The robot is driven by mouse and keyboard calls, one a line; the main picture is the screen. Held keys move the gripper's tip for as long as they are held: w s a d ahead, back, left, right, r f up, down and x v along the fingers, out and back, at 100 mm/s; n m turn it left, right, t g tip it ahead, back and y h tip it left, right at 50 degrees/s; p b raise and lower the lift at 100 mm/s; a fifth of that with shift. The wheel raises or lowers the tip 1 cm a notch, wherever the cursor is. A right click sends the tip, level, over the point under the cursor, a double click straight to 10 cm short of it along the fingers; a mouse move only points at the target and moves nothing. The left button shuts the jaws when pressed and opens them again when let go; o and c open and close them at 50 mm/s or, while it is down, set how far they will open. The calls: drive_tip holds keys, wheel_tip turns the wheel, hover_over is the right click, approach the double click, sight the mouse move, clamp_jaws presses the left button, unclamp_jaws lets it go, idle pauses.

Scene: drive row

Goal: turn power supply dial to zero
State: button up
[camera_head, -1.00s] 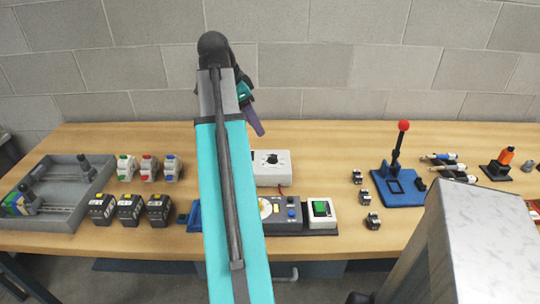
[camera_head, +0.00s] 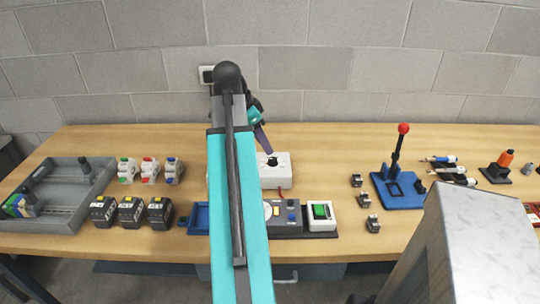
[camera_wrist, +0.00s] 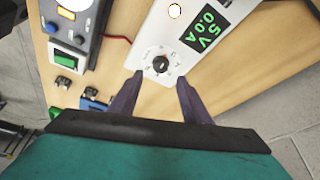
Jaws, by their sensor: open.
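The power supply (camera_head: 281,172) is a white box on the bench, partly hidden behind my arm in the head view. Its black dial (camera_head: 272,160) shows on the box. In the wrist view the power supply (camera_wrist: 192,28) has a green display reading 5V and 0.0A. The dial (camera_wrist: 160,64) has a white pointer mark and a printed scale around it. My gripper (camera_wrist: 160,80) is open, with its two purple fingers on either side of the dial, apart from it as far as I can tell. In the head view my gripper (camera_head: 265,148) is just above the dial.
A panel with a green-switch box (camera_head: 320,214) stands in front of the power supply. A blue base with a red-knobbed lever (camera_head: 402,190) is to the right. A grey tray (camera_head: 65,205) and several small blocks are at the left. A grey metal box (camera_head: 475,245) is at front right.

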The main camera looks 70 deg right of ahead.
sight(273, 160)
drive_tip(key=shift+p+x, duration=0.3)
drive_tip(key=shift+x, duration=3.05)
drive_tip(key=c, duration=1)
drive_tip(key=shift+s, duration=0.1)
drive_tip(key=shift+c, duration=0.2)
drive_tip(key=shift+s+a+n+t+p, duration=0.15)
drive_tip(key=shift+n+t+p, duration=0.15)
drive_tip(key=shift+n+p, duration=0.5)
drive_tip(key=shift+n+t+h, duration=0.4)
drive_tip(key=shift+n, duration=0.8)
drive_tip(key=shift+f, duration=0.1)
